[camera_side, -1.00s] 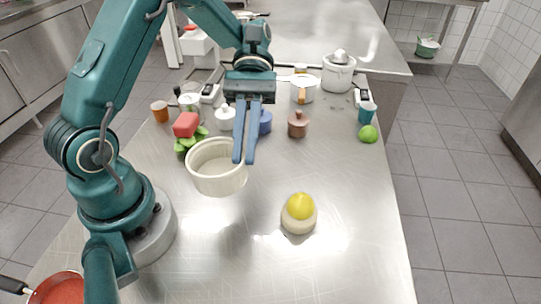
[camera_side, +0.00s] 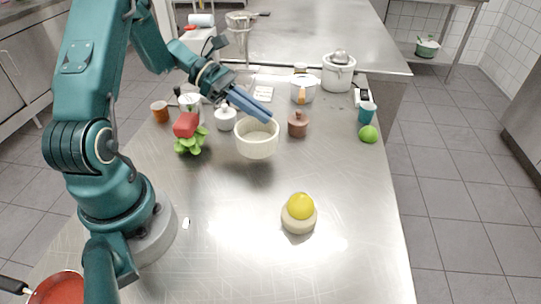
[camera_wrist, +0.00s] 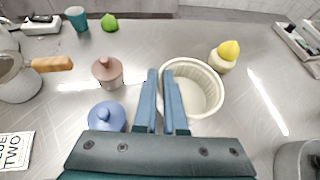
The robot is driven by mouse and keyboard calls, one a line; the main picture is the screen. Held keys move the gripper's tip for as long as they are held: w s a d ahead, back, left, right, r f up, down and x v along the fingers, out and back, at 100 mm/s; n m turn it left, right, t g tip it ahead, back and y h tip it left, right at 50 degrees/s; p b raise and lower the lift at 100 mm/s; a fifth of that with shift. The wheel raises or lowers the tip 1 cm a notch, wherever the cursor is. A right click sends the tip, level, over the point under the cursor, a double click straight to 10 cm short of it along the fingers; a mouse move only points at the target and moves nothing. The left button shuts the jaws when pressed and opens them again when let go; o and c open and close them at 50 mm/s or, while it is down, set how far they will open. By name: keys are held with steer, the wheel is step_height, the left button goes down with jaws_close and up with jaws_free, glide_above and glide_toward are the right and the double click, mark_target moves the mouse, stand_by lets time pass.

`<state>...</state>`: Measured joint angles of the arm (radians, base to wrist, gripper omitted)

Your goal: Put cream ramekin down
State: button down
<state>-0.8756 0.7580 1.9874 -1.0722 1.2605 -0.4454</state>
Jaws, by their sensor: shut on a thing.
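The cream ramekin (camera_side: 257,149) is a round, ribbed, empty bowl, roughly upright, over the middle back of the table. It also shows in the wrist view (camera_wrist: 207,92), right of the fingers. My gripper (camera_side: 266,116) reaches down from the upper left, its blue fingers shut on the ramekin's wall. In the wrist view my gripper (camera_wrist: 167,75) has one finger against the inside of the rim and the other outside. I cannot tell whether the base touches the table.
A yellow lemon on a small beige dish (camera_side: 299,222) stands in front. A red block on a green plant-like thing (camera_side: 190,142) is to the left. The front tabletop is mostly clear.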

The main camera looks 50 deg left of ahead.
mark_target(260, 129)
steer(key=shift+f, duration=2.1)
steer(key=shift+f, duration=0.1)
steer(key=c, duration=1)
jaws_free()
